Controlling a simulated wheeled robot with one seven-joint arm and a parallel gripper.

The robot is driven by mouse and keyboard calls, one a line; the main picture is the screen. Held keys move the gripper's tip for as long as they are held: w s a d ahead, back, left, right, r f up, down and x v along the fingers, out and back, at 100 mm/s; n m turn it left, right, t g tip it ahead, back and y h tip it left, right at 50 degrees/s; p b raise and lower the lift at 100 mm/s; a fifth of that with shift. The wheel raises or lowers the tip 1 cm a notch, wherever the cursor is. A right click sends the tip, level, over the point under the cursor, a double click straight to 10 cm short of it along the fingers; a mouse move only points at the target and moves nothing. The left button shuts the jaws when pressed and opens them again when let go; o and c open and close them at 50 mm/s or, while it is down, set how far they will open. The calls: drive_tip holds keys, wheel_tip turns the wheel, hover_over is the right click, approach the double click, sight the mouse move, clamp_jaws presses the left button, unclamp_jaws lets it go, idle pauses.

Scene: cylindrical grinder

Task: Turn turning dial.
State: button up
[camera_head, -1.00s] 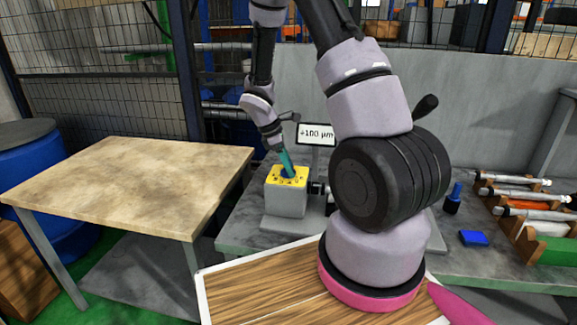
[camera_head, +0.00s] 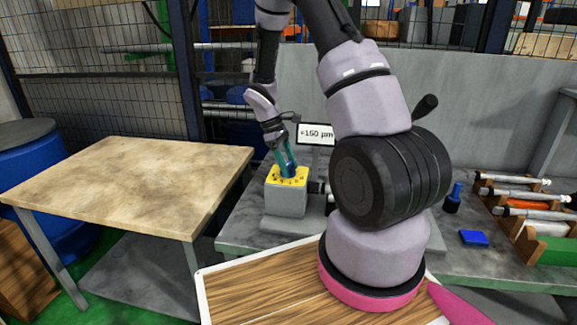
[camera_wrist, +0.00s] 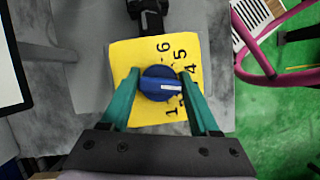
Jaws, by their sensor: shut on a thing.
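The turning dial is a round blue knob (camera_wrist: 160,84) with a white mark on its grip, set in a yellow numbered plate (camera_wrist: 150,54). The mark lies toward the right, between the 4 and the 1; other numbers there are hidden. The plate tops a grey box (camera_head: 286,201) in the head view. My gripper (camera_wrist: 161,86) has teal fingers on both sides of the knob and is shut on it. In the head view my gripper (camera_head: 287,167) reaches down onto the yellow plate. A display (camera_head: 316,134) behind it appears to read +150 µm.
A bare wooden table (camera_head: 135,180) stands at the left. On the grey bench at the right are a blue block (camera_head: 474,237), a small blue-topped item (camera_head: 453,198) and a rack of metal shafts (camera_head: 530,215). A wire fence stands behind.

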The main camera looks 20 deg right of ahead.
idle(0.3)
drive_tip(key=o, duration=1.3)
drive_tip(key=shift+o, duration=0.2)
drive_tip(key=shift+r, duration=0.1)
drive_tip(key=v, duration=1)
drive_tip(key=shift+w+r, duration=0.15)
drive_tip(key=shift+r, duration=0.15)
